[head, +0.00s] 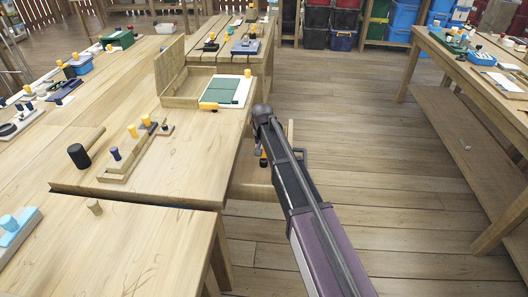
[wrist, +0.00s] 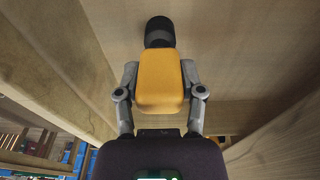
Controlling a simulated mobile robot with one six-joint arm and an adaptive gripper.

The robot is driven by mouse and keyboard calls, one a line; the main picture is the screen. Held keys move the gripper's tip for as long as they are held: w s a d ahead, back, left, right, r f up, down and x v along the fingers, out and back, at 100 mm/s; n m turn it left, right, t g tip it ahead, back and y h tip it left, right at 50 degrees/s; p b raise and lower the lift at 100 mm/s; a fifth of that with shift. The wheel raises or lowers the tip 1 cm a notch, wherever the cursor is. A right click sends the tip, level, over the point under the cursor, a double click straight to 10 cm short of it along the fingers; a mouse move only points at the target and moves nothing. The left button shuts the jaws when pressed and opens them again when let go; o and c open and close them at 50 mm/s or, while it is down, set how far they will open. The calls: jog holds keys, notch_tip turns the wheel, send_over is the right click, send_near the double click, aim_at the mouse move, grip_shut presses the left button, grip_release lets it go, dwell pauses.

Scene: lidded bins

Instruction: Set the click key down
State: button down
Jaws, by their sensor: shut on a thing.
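The click key (wrist: 160,85) is an orange-yellow block with a black round end (wrist: 159,32). It sits between the two grey fingers of my gripper (wrist: 160,78), which is shut on it. In the head view my gripper (head: 264,143) is just off the right edge of the wooden table, and a small orange and black part of the key (head: 263,161) shows below it. A lower wooden surface (head: 250,184) lies behind and below it there. I cannot tell whether the key touches any surface.
Another table (head: 480,85) stands right; floor between is clear.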

aim_at(263, 162)
jog(key=shift+c, duration=1)
grip_release()
notch_tip(263, 162, up, 12)
jog(key=s+p, duration=0.1)
jog(key=p, duration=1.1)
jog(key=shift+s, duration=0.2)
jog(key=shift+a, duration=0.1)
